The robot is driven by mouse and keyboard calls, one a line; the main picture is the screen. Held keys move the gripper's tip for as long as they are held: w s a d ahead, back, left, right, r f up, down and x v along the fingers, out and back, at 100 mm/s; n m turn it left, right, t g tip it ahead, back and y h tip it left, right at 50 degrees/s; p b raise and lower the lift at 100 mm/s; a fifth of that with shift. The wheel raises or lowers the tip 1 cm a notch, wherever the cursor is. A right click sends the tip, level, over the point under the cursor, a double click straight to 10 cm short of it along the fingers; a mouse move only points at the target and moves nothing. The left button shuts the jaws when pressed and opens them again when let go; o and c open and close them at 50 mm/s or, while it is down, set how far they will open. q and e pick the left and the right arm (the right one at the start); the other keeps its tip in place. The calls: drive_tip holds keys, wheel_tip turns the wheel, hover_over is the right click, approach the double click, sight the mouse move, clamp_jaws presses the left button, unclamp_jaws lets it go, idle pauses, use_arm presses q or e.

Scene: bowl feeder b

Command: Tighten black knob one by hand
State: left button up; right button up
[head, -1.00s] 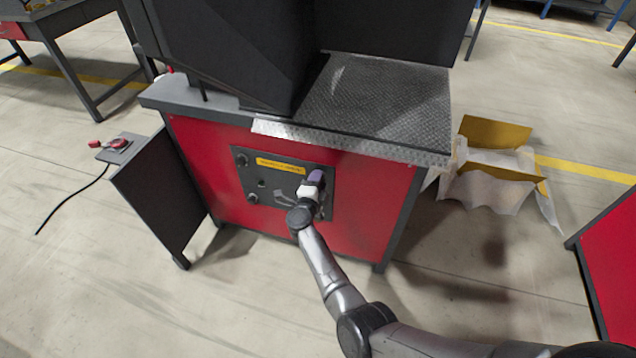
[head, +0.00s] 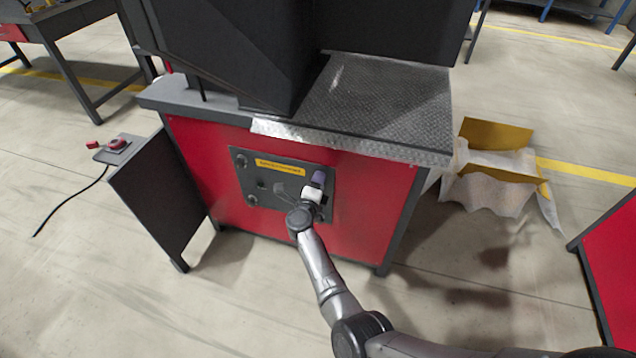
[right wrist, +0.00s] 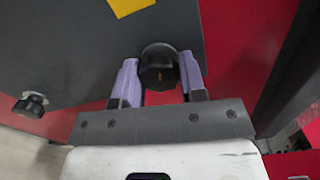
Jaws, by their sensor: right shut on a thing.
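In the head view my right gripper (head: 318,181) is at the upper right of the dark control panel (head: 284,177) and hides this knob. Other black knobs are on the panel's left side, one at the upper left (head: 241,161) and one at the lower left (head: 252,200). Another black knob (right wrist: 32,104) shows at the left in the right wrist view. My left gripper is not in view.
The panel with a yellow label (head: 284,165) is on a red cabinet (head: 350,236) under a metal tread plate (head: 385,100). An open dark door (head: 158,200) stands at left. A red-button pedal (head: 117,144) and an open box (head: 490,165) are on the floor.

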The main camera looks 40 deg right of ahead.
drive_tip(key=o, duration=0.8)
drive_tip(key=shift+c, duration=0.2)
drive_tip(key=shift+o, duration=0.8)
drive_tip(key=p+v, duration=0.3)
drive_tip(key=v, duration=0.4)
drive_tip(key=shift+s+a, duration=0.15)
drive_tip(key=shift+a, duration=0.1)
